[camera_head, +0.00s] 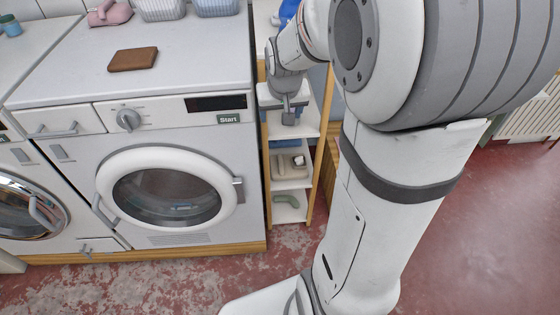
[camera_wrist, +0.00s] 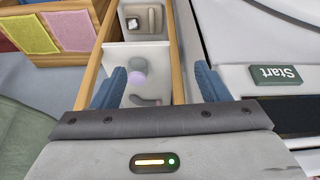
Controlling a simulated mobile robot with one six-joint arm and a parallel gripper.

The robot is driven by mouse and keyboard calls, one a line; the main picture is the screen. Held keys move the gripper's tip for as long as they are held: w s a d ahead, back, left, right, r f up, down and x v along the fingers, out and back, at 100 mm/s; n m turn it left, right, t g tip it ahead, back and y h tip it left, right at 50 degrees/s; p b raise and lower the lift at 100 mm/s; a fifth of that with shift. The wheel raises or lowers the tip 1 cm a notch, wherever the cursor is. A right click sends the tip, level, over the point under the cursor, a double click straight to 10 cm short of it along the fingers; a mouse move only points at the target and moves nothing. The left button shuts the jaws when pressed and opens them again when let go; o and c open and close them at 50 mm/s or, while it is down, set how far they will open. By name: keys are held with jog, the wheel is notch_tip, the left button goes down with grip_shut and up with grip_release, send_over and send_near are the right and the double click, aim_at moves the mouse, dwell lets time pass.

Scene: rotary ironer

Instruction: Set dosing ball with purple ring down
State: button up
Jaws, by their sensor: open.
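The dosing ball (camera_wrist: 137,82) shows in the wrist view as a small, pale, purple-tinted round shape over a white shelf (camera_wrist: 155,54), between the lines of my two fingers. Its ring cannot be made out clearly. My gripper (camera_wrist: 160,74) has its blue fingers spread apart, with a visible gap between each finger and the ball. In the head view my gripper (camera_head: 290,108) is at the narrow shelf rack (camera_head: 264,150) right of the washer. The ball cannot be made out there. A grey curved object (camera_wrist: 145,100) lies beside the ball in the wrist view.
The washer (camera_head: 75,200) stands directly left of the rack. A lower shelf holds a beige item (camera_head: 285,166), and the bottom one a grey-green curved object (camera_head: 286,200). A brown block (camera_head: 133,59) lies on the washer top.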

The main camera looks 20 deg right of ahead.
jog(key=s+a+n+g, duration=0.1)
jog(key=s+a, duration=0.3)
jog(key=s, duration=0.5)
jog(key=s+a+n+g+y, duration=0.1)
jog(key=s+a, duration=0.2)
jog(key=s, duration=0.6)
jog(key=shift+a+r, duration=0.35)
jog(key=shift+r, duration=0.05)
